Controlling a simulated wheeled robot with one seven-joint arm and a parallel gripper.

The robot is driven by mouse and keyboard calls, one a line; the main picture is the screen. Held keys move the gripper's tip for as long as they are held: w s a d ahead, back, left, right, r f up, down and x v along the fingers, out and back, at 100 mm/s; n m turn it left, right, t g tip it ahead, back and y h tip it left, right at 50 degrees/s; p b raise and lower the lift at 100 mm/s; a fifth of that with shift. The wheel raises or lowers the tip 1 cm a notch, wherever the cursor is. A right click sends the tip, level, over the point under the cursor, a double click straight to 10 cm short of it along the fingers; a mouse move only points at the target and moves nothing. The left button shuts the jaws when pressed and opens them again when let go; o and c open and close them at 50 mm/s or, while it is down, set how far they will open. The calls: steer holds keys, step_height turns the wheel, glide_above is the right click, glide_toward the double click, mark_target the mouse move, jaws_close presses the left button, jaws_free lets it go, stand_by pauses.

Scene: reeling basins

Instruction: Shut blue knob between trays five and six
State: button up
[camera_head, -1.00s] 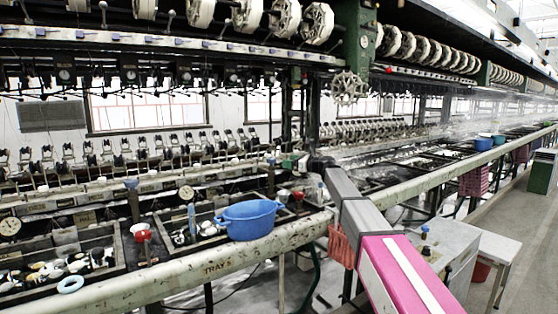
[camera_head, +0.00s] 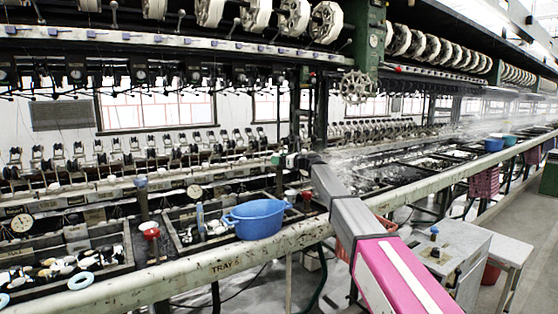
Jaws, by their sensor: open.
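A blue knob (camera_head: 141,182) tops a dark upright post between the left tray (camera_head: 128,262) and the middle tray (camera_head: 172,236). The label on the front rail below the middle tray reads TRAY with a digit too small to be sure of. Whether the knob is open or shut I cannot tell. My gripper (camera_head: 281,160) is at the end of my arm, above and behind the blue basin, well to the right of the knob and apart from it. It is open and appears empty; its fingers are small and dark in the picture.
A blue basin (camera_head: 257,220) sits at the front rail (camera_head: 190,279), right of the post. A white cabinet (camera_head: 448,256) stands right of my arm.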

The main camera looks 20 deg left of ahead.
steer(key=shift+a, duration=0.25)
steer(key=c, duration=0.9)
steer(key=shift+s+m+t, duration=0.1)
steer(key=shift+m+t, duration=0.3)
steer(key=shift+t, duration=0.4)
steer(key=m+t+h, duration=0.2)
steer(key=m+t, duration=0.1)
steer(key=t, duration=0.1)
steer(key=shift+h, duration=0.3)
steer(key=shift+m+t+h, duration=1.1)
steer(key=shift+m+t, duration=0.1)
steer(key=shift+t, duration=0.2)
steer(key=shift+w+d+m+t+h, duration=0.1)
steer(key=shift+w+m+t+h, duration=0.1)
steer(key=shift+m+t+h, duration=0.95)
